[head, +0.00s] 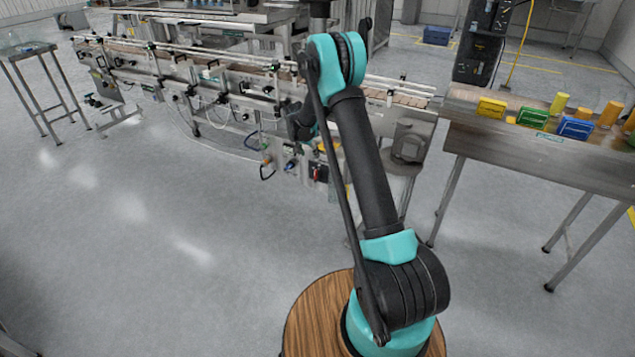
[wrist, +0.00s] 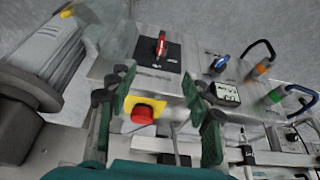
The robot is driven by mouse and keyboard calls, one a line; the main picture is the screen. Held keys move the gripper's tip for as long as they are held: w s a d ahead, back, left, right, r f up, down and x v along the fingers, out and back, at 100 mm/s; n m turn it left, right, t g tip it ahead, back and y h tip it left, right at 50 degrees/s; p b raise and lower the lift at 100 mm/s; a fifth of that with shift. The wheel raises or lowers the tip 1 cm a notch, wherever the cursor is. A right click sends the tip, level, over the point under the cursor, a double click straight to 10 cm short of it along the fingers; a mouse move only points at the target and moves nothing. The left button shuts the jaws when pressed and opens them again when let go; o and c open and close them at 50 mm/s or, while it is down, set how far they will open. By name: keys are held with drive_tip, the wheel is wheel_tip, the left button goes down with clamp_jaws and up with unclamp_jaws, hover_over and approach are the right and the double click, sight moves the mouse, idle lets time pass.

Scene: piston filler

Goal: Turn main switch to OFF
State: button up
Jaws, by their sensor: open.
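The main switch shows in the wrist view as a red handle (wrist: 161,44) on a black square plate, on a grey metal panel (wrist: 200,45). The handle points roughly up and down in that picture. In the head view the switch (head: 319,173) is small, low on the front of the conveyor machine. My gripper (wrist: 157,84) is open and empty, its green-padded fingers spread apart. The switch appears beyond the fingertips, apart from them. In the head view my gripper (head: 303,124) is dark and partly blurred against the conveyor, above the panel.
A red emergency button (wrist: 143,114) on a yellow base appears between my fingers. A blue-handled knob (wrist: 220,62), a small black-and-white device (wrist: 225,93) and cabled connectors (wrist: 262,68) sit right of the switch.

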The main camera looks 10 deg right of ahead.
sight(315, 176)
drive_tip(key=x, duration=1.8)
drive_tip(key=shift+a+f, duration=0.15)
drive_tip(key=shift+c, duration=0.6)
clamp_jaws()
drive_tip(key=shift+w+a+g+h, duration=0.15)
drive_tip(key=shift+g+h, duration=0.45)
drive_tip(key=shift+h, duration=0.3)
drive_tip(key=shift+n+g+h, duration=0.4)
drive_tip(key=shift+g+h, duration=0.2)
drive_tip(key=shift+h, duration=0.3)
drive_tip(key=shift+o, duration=0.6)
unclamp_jaws()
